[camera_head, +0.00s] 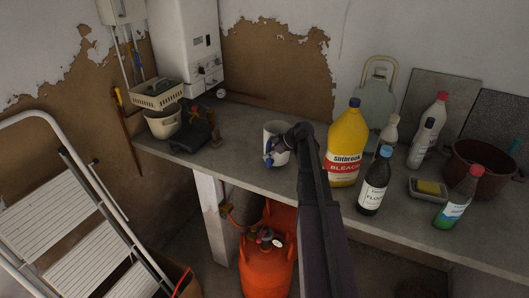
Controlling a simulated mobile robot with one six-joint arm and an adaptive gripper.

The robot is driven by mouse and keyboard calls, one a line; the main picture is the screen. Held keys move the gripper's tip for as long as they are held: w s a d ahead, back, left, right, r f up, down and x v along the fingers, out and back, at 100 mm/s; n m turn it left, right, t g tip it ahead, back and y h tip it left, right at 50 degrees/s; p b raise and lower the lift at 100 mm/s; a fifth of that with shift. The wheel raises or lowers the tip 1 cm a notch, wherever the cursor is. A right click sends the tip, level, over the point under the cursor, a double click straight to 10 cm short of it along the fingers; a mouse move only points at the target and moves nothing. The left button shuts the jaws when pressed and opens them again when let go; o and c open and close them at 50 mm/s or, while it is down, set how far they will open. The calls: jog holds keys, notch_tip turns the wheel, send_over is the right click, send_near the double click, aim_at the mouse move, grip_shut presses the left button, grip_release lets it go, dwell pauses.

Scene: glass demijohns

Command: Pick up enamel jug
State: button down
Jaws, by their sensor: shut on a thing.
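A white jug (276,130), which looks like the enamel jug, stands upright on or just above the grey worktop, near its middle. My arm reaches up from the bottom of the view to it. My gripper (272,155) is at the jug's front right side and shut on it. The arm's end and the gripper hide the jug's lower right part. I cannot tell whether the jug's base touches the worktop.
Right of my arm stand a yellow bleach bottle (346,145), a dark bottle (375,185) and other bottles. A dark red pot (478,160) is far right. Left are a cream pot (163,122) and basket (157,95). Below are an orange gas cylinder (266,272) and a stepladder (62,215).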

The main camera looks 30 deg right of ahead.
jog(key=s+d+r+p, duration=0.1)
jog(key=s+d, duration=0.1)
jog(key=s, duration=1)
jog(key=shift+s+d+r, duration=0.15)
jog(key=shift+s+d, duration=0.1)
jog(key=shift+d, duration=0.1)
jog(key=shift+s, duration=0.15)
dwell(0.5)
jog(key=shift+a, duration=0.1)
dwell(0.5)
jog(key=s+a+n+g+y, duration=0.1)
jog(key=a+n, duration=0.1)
jog(key=a, duration=2.4)
jog(key=shift+s+a, duration=0.2)
jog(key=shift+s, duration=0.3)
